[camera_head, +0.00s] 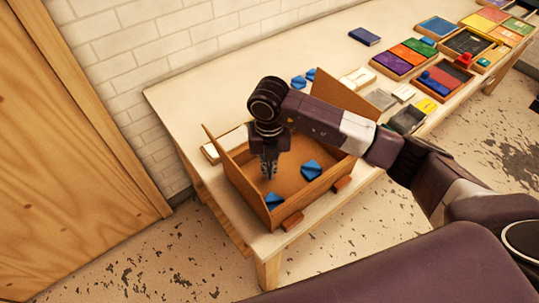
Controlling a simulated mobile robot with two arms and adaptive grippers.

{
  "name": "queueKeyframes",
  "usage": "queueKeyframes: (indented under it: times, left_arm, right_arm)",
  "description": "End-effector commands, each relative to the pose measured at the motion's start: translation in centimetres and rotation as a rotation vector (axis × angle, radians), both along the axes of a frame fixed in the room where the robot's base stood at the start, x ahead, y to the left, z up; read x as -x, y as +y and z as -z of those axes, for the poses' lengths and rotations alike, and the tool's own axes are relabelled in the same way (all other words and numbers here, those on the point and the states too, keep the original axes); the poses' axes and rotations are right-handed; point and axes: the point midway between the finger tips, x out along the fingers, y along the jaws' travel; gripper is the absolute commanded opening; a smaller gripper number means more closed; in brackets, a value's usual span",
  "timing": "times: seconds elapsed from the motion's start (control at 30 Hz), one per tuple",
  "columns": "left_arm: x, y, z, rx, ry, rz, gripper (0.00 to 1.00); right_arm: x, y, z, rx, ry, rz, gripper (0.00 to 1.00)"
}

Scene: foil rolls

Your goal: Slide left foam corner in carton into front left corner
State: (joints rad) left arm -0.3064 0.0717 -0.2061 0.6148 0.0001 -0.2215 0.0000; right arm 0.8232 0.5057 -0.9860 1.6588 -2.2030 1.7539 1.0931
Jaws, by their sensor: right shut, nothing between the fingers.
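An open brown carton (245,186) stands near the table's front left end. Inside it, a blue foam corner (274,201) lies at the left, close to the near left corner; I cannot tell whether it touches the walls. A second blue foam corner (311,170) lies farther right on the carton floor. My right gripper (269,176) points down into the carton, shut and empty, behind the left foam corner and left of the other one. My left gripper is not in view.
Carton flaps stand up at the left and right (343,97). More blue pieces (298,82) lie behind the carton. Small brown blocks (292,221) sit at its front. Trays of coloured items (398,66) fill the table's right side; the back left is clear.

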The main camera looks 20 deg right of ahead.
Motion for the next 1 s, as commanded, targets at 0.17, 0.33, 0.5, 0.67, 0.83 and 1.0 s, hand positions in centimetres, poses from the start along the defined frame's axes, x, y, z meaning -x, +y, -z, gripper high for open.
queueKeyframes:
  times: [0.17,0.33,0.5,0.67,0.83,1.0]
  left_arm:
    - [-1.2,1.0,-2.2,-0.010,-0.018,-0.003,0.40]
    - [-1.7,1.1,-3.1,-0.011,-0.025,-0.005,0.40]
    - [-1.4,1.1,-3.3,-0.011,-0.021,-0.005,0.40]
    - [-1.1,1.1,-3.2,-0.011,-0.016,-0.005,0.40]
    - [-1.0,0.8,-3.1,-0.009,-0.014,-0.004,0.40]
    - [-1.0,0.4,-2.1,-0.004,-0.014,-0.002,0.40]
  right_arm:
    - [1.8,0.3,0.8,0.000,0.002,-0.003,0.00]
    - [3.4,0.7,1.0,0.000,0.001,-0.002,0.00]
    - [3.9,0.8,1.1,0.000,-0.001,0.000,0.00]
    - [3.9,0.8,1.2,0.000,-0.001,0.000,0.00]
    - [3.9,0.8,1.2,0.000,-0.001,0.000,0.00]
    - [3.9,0.7,1.5,0.001,-0.001,-0.001,0.00]
